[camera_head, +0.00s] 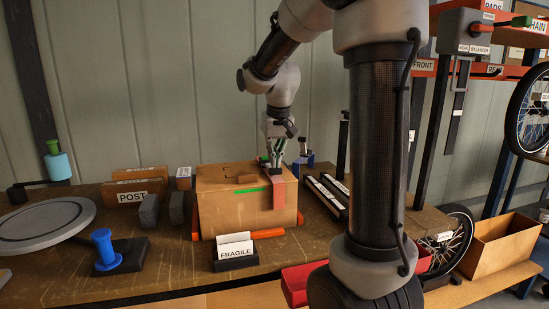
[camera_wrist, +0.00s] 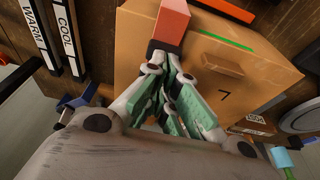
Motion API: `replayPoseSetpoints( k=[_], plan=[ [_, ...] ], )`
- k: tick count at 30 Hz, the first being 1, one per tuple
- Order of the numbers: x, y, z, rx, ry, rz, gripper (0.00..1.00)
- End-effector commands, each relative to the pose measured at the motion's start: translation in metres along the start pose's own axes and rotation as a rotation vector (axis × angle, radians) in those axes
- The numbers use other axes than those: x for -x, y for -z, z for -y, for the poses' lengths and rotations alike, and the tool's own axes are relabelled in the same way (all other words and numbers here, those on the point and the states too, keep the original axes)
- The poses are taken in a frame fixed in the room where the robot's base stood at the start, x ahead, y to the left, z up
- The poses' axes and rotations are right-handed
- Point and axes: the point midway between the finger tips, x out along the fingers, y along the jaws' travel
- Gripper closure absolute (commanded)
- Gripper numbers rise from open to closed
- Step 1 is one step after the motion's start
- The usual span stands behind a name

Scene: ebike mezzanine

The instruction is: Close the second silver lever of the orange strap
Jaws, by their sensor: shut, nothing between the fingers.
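A cardboard box (camera_head: 222,208) stands on the workbench. An orange-red strap (camera_head: 279,194) lies over the right part of its top and hangs down the front; in the wrist view the strap (camera_wrist: 173,22) is at the top. My gripper (camera_head: 273,163) is above the box top at the strap's upper end. In the wrist view my gripper (camera_wrist: 168,64) is shut and empty, its tips close to a dark piece at the strap's end; I cannot tell if they touch. I cannot clearly make out any silver lever; the fingers may hide it.
A FRAGILE card holder (camera_head: 236,254) and an orange bar (camera_head: 255,234) lie before the box. Labelled dark bars (camera_head: 328,194) are to its right, a blue-based device (camera_head: 304,159) behind. A POST organiser (camera_head: 134,192), grey blocks and a blue spool (camera_head: 104,247) are left.

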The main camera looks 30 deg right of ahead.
Motion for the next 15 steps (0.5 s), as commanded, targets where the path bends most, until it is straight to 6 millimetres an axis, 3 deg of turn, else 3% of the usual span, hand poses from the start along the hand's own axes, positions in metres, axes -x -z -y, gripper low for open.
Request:
replayPoseSetpoints(
  k=[15],
  plan=[
    [-0.0071,-0.0045,0.0000,0.000,0.000,0.000,1.00]
  ],
)
